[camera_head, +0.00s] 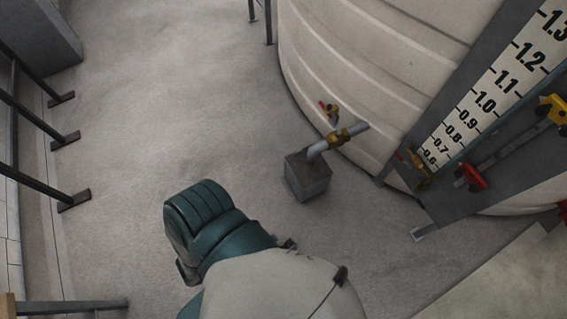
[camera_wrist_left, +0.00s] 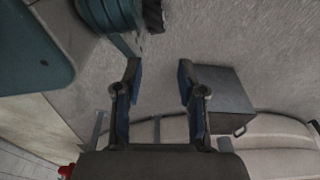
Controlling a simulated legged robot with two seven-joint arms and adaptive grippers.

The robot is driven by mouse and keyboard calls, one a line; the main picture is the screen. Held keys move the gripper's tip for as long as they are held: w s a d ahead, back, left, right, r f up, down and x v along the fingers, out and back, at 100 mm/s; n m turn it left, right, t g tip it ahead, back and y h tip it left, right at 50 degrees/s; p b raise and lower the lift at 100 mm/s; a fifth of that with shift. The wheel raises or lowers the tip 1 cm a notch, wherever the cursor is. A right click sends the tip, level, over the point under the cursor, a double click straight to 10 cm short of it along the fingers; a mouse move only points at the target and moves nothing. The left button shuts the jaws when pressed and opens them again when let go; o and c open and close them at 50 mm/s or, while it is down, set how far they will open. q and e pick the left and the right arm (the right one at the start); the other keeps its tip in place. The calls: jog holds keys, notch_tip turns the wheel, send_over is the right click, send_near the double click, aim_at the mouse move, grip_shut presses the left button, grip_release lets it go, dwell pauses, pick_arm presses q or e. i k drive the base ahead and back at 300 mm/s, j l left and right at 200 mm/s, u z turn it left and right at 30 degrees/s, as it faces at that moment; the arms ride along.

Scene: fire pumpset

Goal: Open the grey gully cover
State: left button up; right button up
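A small grey box-like gully (camera_head: 308,178) stands on the floor beside the big tank in the head view, with a pipe bending down to its top. I cannot make out a separate cover there. In the left wrist view a grey box (camera_wrist_left: 226,92), which looks like the same gully, lies just right of my left gripper (camera_wrist_left: 160,75). A small dark handle-like piece shows at its lower edge. My left gripper's two fingers are wide apart with nothing between them. They appear apart from the box, though the right finger overlaps its left side in the picture. My right gripper is not in view.
The ribbed tank (camera_head: 375,70) curves close behind the gully. A pipe with a brass valve (camera_head: 338,137) rises over it. A level scale (camera_head: 485,105) and a red valve handle (camera_head: 470,177) are at right. Railings (camera_head: 35,110) stand at left. Open floor lies between.

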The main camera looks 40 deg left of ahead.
aim_at(307, 175)
jog(key=u, duration=1.1)
